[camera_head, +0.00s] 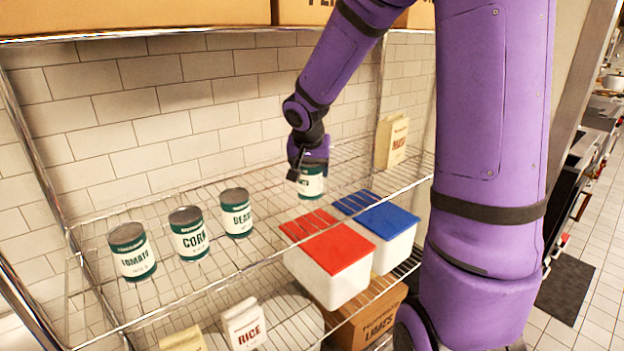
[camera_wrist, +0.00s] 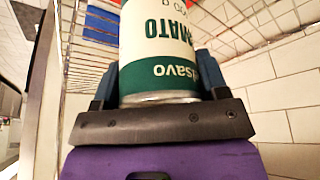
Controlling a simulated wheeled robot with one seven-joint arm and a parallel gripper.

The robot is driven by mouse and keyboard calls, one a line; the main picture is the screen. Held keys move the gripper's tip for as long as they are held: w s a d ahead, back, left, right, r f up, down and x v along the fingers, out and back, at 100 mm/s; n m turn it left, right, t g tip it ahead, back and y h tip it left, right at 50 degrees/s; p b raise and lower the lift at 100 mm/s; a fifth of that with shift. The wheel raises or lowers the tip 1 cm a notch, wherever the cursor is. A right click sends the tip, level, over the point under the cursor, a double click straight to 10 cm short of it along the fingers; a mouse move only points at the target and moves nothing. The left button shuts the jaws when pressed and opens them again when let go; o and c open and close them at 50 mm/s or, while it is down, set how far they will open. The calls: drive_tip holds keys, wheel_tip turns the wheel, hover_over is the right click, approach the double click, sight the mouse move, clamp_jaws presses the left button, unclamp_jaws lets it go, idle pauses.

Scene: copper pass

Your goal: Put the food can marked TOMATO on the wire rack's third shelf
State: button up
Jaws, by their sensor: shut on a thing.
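My gripper (camera_head: 308,165) is shut on a white and green can (camera_head: 311,184), held upright over the back right part of the rack's can shelf (camera_head: 185,297). I cannot tell whether its base touches the wires. In the wrist view, the held can (camera_wrist: 160,45) sits between the two fingers and shows the letters "MATO" upside down; the rest of the word is out of sight. A second can, marked TOMATO (camera_head: 131,252), stands at the left of the same shelf.
A CORN can (camera_head: 189,234) and another green-topped can (camera_head: 236,213) stand beside the shelf's TOMATO can. A beige packet (camera_head: 391,143) stands at the back right. Red-lidded (camera_head: 335,281) and blue-lidded (camera_head: 396,247) bins, a RICE bag (camera_head: 244,325) and a LIMES box (camera_head: 372,322) are lower down. Cardboard boxes (camera_head: 140,14) sit above.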

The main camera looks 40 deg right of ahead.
sight(312, 179)
drive_tip(key=shift+w+d, duration=0.15)
drive_tip(key=shift+d, duration=0.15)
drive_tip(key=shift+w+d+f, duration=0.1)
drive_tip(key=shift+d+f, duration=0.05)
drive_tip(key=shift+f, duration=1.65)
drive_tip(key=shift+f, duration=0.15)
drive_tip(key=o, duration=1.2)
